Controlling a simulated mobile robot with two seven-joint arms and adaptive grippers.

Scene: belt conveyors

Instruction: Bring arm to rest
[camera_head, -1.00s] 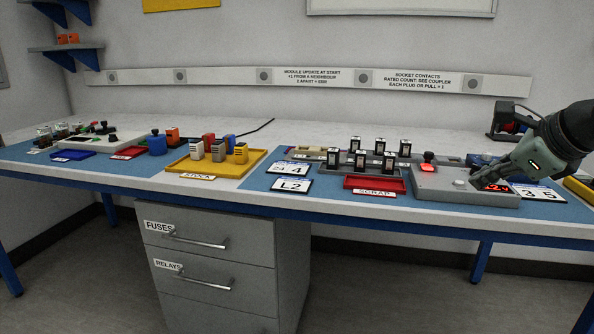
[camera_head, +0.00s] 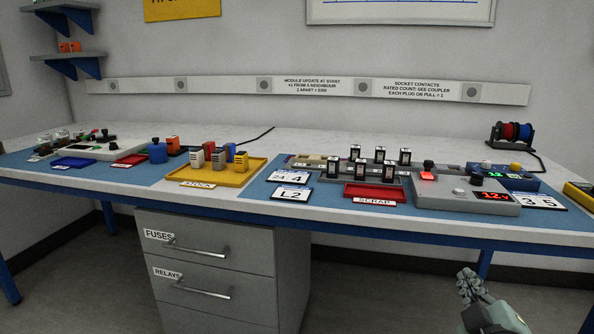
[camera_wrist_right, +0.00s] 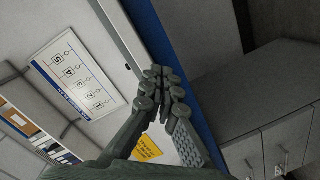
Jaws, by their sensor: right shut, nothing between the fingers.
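My right gripper (camera_head: 470,286) hangs in free air in front of the workbench at the lower right of the head view, below the level of the bench top. Its fingers are shut and hold nothing. In the right wrist view its fingertips (camera_wrist_right: 165,82) meet near the middle of the picture. My left gripper is not in view.
The workbench (camera_head: 250,209) runs across the view, with a grey drawer unit (camera_head: 210,240) under it. A grey box with a red display (camera_head: 470,203), a red scrap tray (camera_head: 350,192) and a yellow stock tray (camera_head: 255,165) stand on it. The floor in front is clear.

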